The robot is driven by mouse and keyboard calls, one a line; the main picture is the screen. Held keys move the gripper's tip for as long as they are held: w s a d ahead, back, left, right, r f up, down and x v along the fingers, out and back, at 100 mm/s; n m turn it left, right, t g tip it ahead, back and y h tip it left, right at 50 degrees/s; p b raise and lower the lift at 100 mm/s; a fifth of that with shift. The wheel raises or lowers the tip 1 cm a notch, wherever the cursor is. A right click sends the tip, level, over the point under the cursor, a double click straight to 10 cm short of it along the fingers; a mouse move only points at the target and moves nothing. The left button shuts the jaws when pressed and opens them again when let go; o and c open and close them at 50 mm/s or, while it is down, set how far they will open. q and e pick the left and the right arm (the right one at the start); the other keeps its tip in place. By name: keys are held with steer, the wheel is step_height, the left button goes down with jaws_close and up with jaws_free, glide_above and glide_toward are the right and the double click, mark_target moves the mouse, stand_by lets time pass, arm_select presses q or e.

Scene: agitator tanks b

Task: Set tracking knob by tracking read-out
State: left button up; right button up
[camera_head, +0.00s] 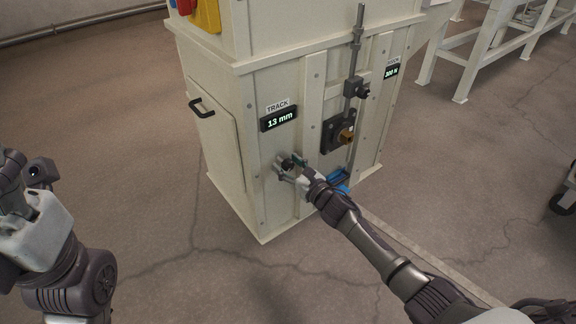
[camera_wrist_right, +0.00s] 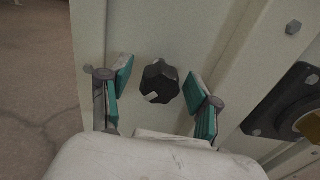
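The tracking knob is a black lobed knob with a white mark, between the fingers of my right gripper in the right wrist view (camera_wrist_right: 159,82). It also shows small and dark in the head view (camera_head: 287,164). The tracking read-out (camera_head: 279,118), under a TRACK label, shows 13 mm or 1.3 mm; a decimal point is hard to tell. My right gripper (camera_head: 288,172) is open, with its teal-padded fingers on either side of the knob and gaps to it. My left gripper (camera_head: 22,185) is at the left edge, away from the cabinet; its fingers are partly cut off.
The cream cabinet (camera_head: 228,150) has a black door handle (camera_head: 201,107) on its left side. A second read-out (camera_head: 391,72) and a black block with a brass centre (camera_head: 338,134) are to the right. A blue part (camera_head: 338,180) is low beside my right arm. The floor in front is clear.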

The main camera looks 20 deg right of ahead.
steer(key=c, duration=1.1)
